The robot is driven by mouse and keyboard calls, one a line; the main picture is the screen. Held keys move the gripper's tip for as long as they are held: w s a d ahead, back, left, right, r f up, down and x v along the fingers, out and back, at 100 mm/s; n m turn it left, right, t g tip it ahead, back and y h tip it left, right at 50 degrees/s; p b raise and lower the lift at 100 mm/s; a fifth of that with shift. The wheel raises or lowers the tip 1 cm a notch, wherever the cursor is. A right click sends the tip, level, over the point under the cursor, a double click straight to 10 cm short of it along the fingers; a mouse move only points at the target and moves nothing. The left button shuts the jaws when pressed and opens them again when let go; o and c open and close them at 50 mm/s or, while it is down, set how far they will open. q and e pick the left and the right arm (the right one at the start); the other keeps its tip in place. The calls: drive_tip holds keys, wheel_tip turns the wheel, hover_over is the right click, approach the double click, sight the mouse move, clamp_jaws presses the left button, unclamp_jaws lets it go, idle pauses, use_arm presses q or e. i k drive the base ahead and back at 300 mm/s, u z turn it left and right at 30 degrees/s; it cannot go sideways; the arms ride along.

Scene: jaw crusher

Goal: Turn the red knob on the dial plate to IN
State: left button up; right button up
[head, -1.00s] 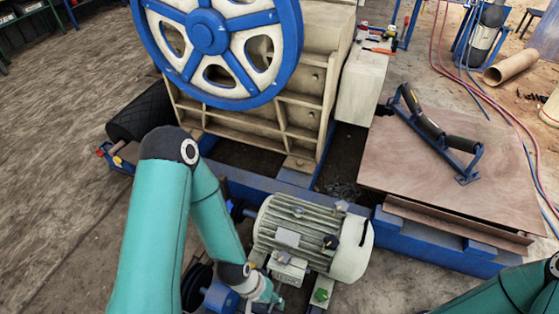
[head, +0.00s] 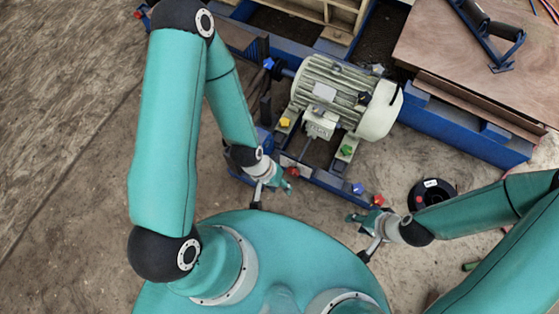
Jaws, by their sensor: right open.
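The dial plate cannot be made out for certain, and no IN mark is readable. A small red knob-like part (head: 377,199) shows just above my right gripper, beside a small blue one (head: 358,188). Another small red part (head: 293,171) shows at the base frame's near edge, close to my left gripper; which one is the task's knob I cannot tell. My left gripper (head: 273,198) is open, with its fingers apart and nothing seen between them. My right gripper (head: 357,236) is open and empty, a little below the red knob-like part.
An electric motor (head: 330,95) sits on the blue base frame (head: 465,130), with yellow (head: 284,122) and green (head: 346,150) parts near it. A black round object (head: 432,192) with a white label lies near my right arm. A brown board (head: 460,45) is at upper right. Floor at left is clear.

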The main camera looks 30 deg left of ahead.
sight(293, 171)
drive_tip(key=u, duration=0.25)
drive_tip(key=k, duration=0.85)
drive_tip(key=u, duration=0.65)
drive_tip(key=k, duration=0.9)
drive_tip(key=u, duration=3.6)
drive_tip(key=i, duration=0.1)
drive_tip(key=z, duration=2.55)
drive_tip(key=i, duration=0.9)
drive_tip(key=z, duration=0.55)
drive_tip(key=i, duration=0.5)
drive_tip(key=z, duration=0.4)
